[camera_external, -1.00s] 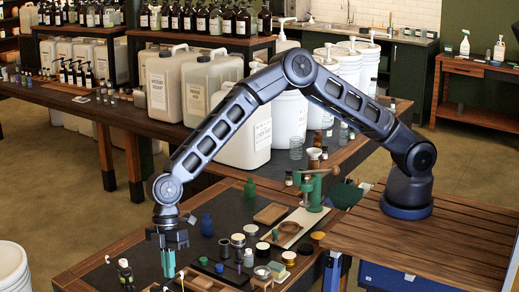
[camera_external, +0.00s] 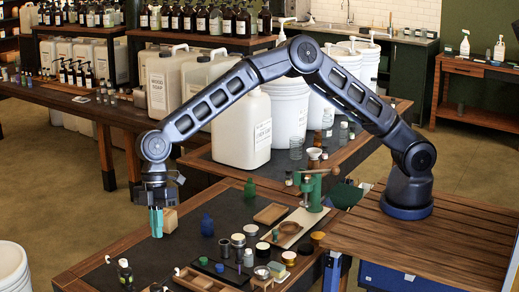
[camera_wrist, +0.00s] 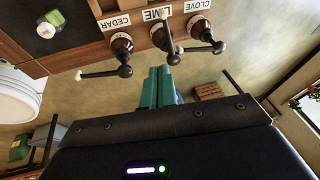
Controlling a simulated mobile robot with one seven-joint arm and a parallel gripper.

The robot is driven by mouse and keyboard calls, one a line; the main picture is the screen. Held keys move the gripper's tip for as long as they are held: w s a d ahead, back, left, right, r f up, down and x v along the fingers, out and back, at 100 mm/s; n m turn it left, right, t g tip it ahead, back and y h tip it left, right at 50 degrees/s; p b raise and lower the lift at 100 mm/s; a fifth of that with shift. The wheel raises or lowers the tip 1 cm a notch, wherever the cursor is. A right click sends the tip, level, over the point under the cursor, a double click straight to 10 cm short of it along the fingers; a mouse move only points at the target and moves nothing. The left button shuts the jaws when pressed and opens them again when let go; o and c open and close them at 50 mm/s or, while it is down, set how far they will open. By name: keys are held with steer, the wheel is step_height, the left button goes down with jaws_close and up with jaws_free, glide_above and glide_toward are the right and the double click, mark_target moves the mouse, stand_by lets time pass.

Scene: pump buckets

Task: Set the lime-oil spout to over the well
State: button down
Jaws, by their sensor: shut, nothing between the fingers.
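In the wrist view, the lime-oil spout (camera_wrist: 160,37) is on the wooden bench front, below the LIME label (camera_wrist: 155,13). It has a round collar and a dark arm with a pale tip and a dark ball end. The cedar spout (camera_wrist: 121,43) is to its left and the clove spout (camera_wrist: 201,28) to its right. My gripper (camera_wrist: 158,73) is shut and empty, its teal fingertips just below the lime ball end in the picture; contact cannot be told. In the external view, my gripper (camera_external: 157,234) hangs near the bench's left edge. I cannot make out the well.
A white bucket (camera_external: 12,268) is at the lower left of the external view. The bench top (camera_external: 140,250) holds jars and trays; open floor lies left of it.

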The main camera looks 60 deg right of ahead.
steer(key=s+d+x, duration=0.1)
steer(key=x, duration=0.8)
steer(key=shift+s+f, duration=0.25)
steer(key=shift+f, duration=0.15)
stand_by(0.4)
steer(key=shift+s+d+f+m, duration=0.1)
steer(key=shift+s+f+m, duration=0.1)
steer(key=shift+s, duration=0.3)
steer(key=shift+s+d+f+m, duration=0.1)
steer(key=shift+s+f, duration=0.1)
steer(key=shift+s, duration=0.25)
steer(key=shift+a, duration=0.1)
